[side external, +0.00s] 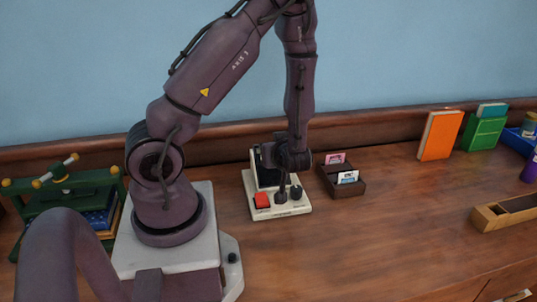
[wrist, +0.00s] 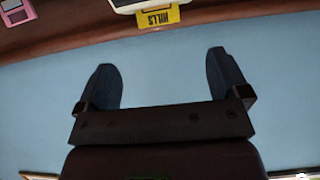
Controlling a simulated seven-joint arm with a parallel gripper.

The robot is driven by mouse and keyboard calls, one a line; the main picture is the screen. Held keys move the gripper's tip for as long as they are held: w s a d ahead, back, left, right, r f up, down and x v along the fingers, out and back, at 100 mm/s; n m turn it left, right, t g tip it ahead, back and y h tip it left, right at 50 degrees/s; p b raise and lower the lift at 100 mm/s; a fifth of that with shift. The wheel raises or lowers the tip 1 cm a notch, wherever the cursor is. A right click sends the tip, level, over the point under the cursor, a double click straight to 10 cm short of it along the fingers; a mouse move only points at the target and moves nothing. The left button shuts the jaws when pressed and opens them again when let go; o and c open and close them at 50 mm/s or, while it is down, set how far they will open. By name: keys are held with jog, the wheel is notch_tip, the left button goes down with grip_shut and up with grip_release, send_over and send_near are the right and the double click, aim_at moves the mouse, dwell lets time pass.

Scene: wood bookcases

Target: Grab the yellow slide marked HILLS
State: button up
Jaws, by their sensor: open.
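The yellow slide marked HILLS (wrist: 158,18) shows at the top of the wrist view, which appears upside down. It sticks out from the edge of a white body (wrist: 130,3). My gripper (wrist: 160,62) is open and empty, its two dark fingers wide apart. The slide lies beyond the fingertips, roughly in line with the gap between them, and is not touched. In the side view my gripper is over or beside the cream device (side external: 255,204) with a red button (side external: 262,200); my arm hides part of this device, and I cannot make out the yellow slide there.
A dark holder (side external: 328,188) with a pink card (side external: 335,158) and a white-blue card (side external: 347,177) stands right of the device. An orange book (side external: 440,135), a green book (side external: 484,132) and a wooden tray (side external: 500,213) are farther right. The wood surface between is clear.

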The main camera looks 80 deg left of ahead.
jog(key=x, duration=1)
jog(key=shift+w, duration=0.1)
jog(key=c, duration=1)
